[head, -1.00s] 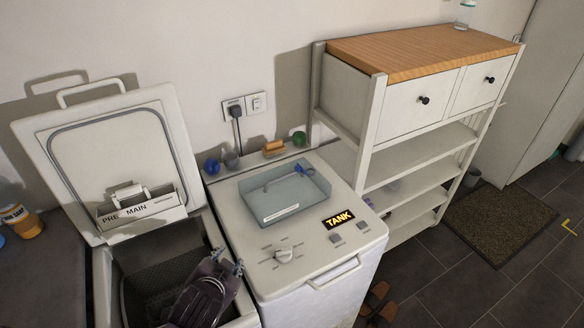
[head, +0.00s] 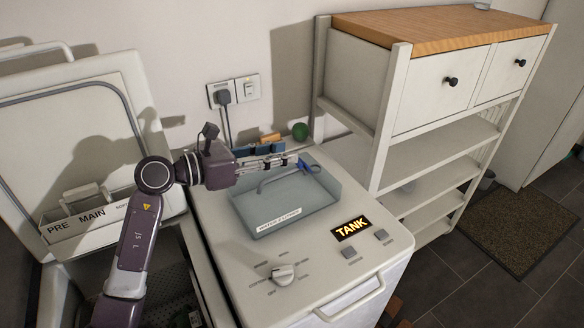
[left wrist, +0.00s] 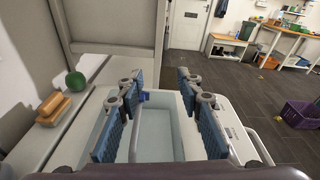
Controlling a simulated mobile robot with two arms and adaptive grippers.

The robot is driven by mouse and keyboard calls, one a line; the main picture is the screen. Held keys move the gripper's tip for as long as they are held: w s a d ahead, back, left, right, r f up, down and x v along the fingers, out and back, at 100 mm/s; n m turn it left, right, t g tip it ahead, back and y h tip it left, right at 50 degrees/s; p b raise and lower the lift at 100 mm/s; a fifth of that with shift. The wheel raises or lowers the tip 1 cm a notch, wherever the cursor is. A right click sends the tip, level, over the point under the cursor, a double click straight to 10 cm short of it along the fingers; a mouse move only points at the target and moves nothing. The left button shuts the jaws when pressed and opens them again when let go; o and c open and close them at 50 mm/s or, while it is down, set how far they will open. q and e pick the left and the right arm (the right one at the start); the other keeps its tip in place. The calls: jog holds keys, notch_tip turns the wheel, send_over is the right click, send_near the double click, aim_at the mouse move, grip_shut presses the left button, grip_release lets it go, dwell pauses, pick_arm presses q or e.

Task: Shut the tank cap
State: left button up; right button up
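The right machine (head: 215,205) has a lit TANK sign (head: 351,228) and a shallow blue-grey tray (head: 262,217) with a label on its top. A grey bar with a blue end piece (head: 309,167) lies over the tray; I cannot tell for sure which part is the tank cap. My left gripper (head: 280,162) is over the tray's back left side, close to the bar. In the left wrist view its blue-padded fingers (left wrist: 160,88) are wide apart, with the tray (left wrist: 163,150) and bar beyond them. Contact is unclear. My right gripper is out of view.
The left machine's lid (head: 70,125) stands open behind my left arm. A green ball (head: 300,131) and an orange-brown block (head: 270,139) are at the machine's back edge. A white shelf unit (head: 397,110) stands close on the right. The machine's front top, with a knob (head: 283,273), is clear.

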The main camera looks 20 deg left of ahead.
pick_arm(q)
jog(key=m+g+y, duration=0.1)
jog(key=g+y, duration=0.1)
send_near(299, 163)
jog(key=shift+w+d+f+b, duration=0.1)
jog(key=shift+d+f+b, duration=0.1)
jog(key=shift+b, duration=0.15)
jog(key=p+x, duration=0.1)
jog(key=x, duration=0.5)
jog(key=shift+w+d+p, duration=0.15)
jog(key=shift+w+p, duration=0.05)
jog(key=shift+p, duration=0.2)
jog(key=shift+w+d+f, duration=0.3)
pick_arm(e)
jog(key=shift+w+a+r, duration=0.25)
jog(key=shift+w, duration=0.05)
pick_arm(q)
jog(key=shift+c, duration=0.2)
jog(key=c, duration=0.7)
jog(key=shift+c, duration=0.3)
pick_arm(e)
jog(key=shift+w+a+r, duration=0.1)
